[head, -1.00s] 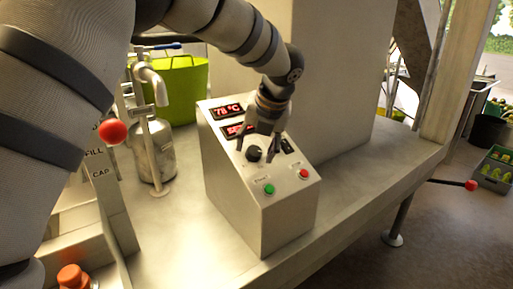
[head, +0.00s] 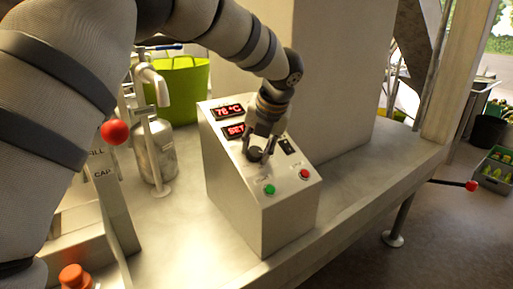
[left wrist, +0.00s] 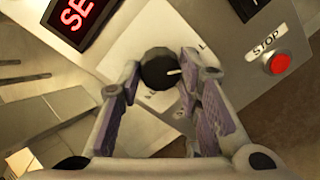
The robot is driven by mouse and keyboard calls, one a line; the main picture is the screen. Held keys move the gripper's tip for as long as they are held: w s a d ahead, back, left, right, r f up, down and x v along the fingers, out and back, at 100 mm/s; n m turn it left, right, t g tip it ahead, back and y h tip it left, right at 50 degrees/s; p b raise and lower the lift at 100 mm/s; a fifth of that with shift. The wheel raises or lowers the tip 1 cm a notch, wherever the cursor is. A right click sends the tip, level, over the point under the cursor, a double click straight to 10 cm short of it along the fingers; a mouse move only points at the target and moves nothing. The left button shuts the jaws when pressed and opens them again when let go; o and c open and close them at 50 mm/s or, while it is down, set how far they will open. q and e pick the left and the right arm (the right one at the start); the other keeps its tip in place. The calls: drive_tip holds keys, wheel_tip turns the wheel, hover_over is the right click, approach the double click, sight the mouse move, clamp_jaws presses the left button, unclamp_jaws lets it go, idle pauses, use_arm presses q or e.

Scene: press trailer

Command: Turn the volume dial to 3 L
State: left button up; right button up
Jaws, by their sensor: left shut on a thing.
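The volume dial is a black round knob (head: 255,154) on the sloped face of a grey control box (head: 232,200). In the left wrist view the dial (left wrist: 158,69) has a white pointer line aimed to the right of the picture. My left gripper (head: 258,152) is at the box face with its fingers shut on the dial. In the left wrist view its fingers (left wrist: 160,85) stand on both sides of the dial. The scale marks around the dial are too small or hidden to read. My right gripper is in neither view now.
The box carries a green button (head: 269,189), a red stop button (head: 305,174), a display reading 76 °C (head: 229,112) and a second display (head: 235,131) beginning with SET. A metal canister (head: 155,152) and a green tub (head: 185,85) stand left of it. The bench is clear on the right.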

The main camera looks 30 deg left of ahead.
use_arm(q)
drive_tip(key=m, duration=1)
drive_tip(key=shift+w+m+g, duration=0.1)
drive_tip(key=shift+m+g, duration=0.2)
drive_tip(key=shift+g, duration=0.1)
idle(0.4)
drive_tip(key=o, duration=1.1)
drive_tip(key=shift+a, duration=0.1)
drive_tip(key=shift+o, duration=0.2)
drive_tip(key=v, duration=1.2)
